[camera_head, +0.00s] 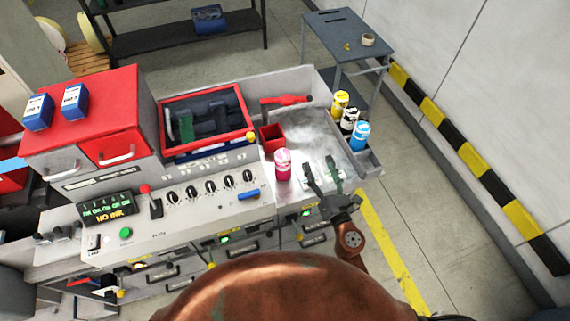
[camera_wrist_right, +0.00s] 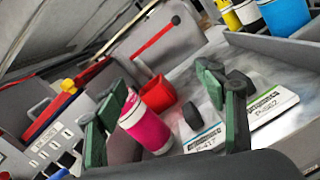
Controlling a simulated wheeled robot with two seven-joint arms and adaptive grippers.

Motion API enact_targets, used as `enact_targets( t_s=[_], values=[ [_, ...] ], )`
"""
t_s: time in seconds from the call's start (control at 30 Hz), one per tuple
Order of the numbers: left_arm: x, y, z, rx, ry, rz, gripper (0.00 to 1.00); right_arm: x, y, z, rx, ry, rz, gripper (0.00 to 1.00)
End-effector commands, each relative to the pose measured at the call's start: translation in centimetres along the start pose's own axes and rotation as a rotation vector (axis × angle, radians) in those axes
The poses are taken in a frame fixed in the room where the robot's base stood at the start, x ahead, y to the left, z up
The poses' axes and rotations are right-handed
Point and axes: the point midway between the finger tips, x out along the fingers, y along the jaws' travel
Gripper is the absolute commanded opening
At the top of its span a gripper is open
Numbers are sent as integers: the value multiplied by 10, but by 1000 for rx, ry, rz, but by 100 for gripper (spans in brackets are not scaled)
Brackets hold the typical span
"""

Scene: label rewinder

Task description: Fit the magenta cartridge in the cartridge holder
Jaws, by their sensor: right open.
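The magenta cartridge (camera_head: 283,165) stands upright on the pale worktop, left of my right gripper (camera_head: 321,170). In the right wrist view the cartridge (camera_wrist_right: 146,124) shows beside the left finger, with a white end; I cannot tell whether it is between the fingers. The right gripper (camera_wrist_right: 168,90) is open, its dark green fingers wide apart and holding nothing. The grey cartridge holder (camera_head: 368,164) is at the worktop's right edge. Yellow (camera_head: 340,101), black (camera_head: 349,121) and cyan (camera_head: 360,135) cartridges stand in it, with bare room at its near end. My left gripper is not in view.
A red open box (camera_head: 271,139) stands just behind the magenta cartridge. White label cards (camera_wrist_right: 203,139) and a small black object (camera_wrist_right: 193,115) lie near the right gripper. A red-framed window (camera_head: 207,120) and knobs (camera_head: 210,186) are to the left. A grey side table (camera_head: 345,33) stands behind.

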Motion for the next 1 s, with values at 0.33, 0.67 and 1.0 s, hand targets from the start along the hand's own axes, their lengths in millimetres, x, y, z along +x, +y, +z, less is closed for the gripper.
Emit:
enact_targets(
  t_s=[0.33, 0.67, 1.0],
  values=[
    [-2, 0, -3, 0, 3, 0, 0, 20, 70, -61, -421, 111, 236, 64],
    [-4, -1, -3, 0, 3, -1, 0, 57, 79, -69, -414, 110, 233, 64],
    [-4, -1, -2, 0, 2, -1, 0, 84, 84, -74, -414, 111, 232, 64]
  ],
)
